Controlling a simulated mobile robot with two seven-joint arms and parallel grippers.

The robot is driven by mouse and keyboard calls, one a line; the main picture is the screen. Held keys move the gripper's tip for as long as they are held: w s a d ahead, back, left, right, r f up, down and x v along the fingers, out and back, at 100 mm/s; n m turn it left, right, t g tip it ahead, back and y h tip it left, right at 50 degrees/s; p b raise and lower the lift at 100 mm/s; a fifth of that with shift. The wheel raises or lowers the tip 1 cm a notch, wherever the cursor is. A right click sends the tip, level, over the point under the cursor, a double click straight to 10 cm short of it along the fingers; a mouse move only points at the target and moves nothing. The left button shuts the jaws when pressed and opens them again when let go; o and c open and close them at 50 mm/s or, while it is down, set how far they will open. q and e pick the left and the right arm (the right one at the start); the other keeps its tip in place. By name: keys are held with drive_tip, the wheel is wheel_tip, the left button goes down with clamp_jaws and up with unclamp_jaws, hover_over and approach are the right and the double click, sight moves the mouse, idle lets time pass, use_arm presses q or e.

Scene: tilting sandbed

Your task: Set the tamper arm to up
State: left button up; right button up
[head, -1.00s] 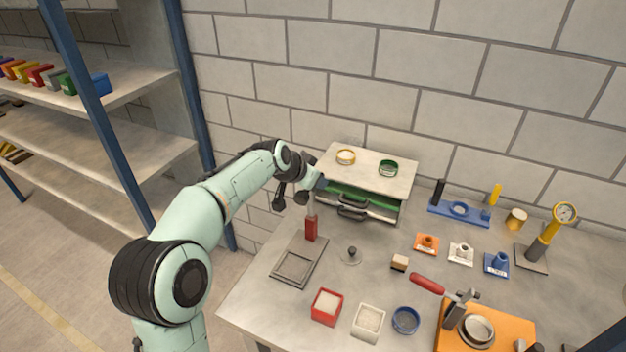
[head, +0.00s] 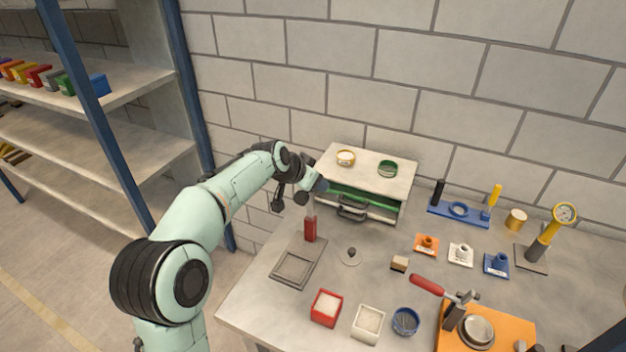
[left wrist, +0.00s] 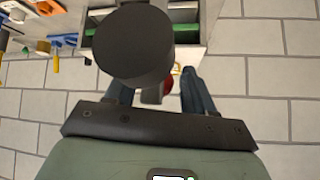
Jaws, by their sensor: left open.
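In the head view a red post (head: 310,229) with a grey upper part stands at the back of a flat dark base with a square frame (head: 293,267); I take this for the tamper. My left gripper (head: 317,186) is just above the post's top. In the left wrist view its two blue-grey fingers (left wrist: 158,88) are apart, with a bit of red post (left wrist: 168,86) showing between them. A large dark cylinder (left wrist: 133,45) hides much of that gap; I cannot tell whether it belongs to the tamper. Contact with the arm cannot be made out. My right gripper is not in view.
A cabinet (head: 400,192) with an open green drawer stands close behind the gripper. A red box (head: 326,307), white box (head: 368,322) and blue bowl (head: 405,321) sit at the table's front. A red-handled clamp (head: 427,285) on an orange board is to the right. Shelves (head: 95,150) stand left.

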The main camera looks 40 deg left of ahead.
use_arm(q)
drive_tip(key=v, duration=1.3)
drive_tip(key=shift+a+b, duration=0.15)
drive_tip(key=shift+b, duration=0.3)
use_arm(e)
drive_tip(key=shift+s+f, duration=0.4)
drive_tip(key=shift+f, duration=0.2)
use_arm(q)
drive_tip(key=shift+s, duration=0.1)
drive_tip(key=c, duration=0.5)
drive_tip(key=shift+s+f+m+b, duration=0.25)
drive_tip(key=shift+m+b, duration=0.1)
drive_tip(key=shift+m, duration=0.15)
clamp_jaws()
drive_tip(key=m+t+y+b, duration=0.2)
drive_tip(key=m+t+b, duration=0.25)
drive_tip(key=m, duration=0.85)
approach(300, 192)
drive_tip(key=w+r, duration=0.1)
drive_tip(key=r, duration=0.1)
drive_tip(key=shift+g, duration=0.45)
drive_tip(key=p+x, duration=0.1)
drive_tip(key=x, duration=0.8)
drive_tip(key=shift+w, duration=0.1)
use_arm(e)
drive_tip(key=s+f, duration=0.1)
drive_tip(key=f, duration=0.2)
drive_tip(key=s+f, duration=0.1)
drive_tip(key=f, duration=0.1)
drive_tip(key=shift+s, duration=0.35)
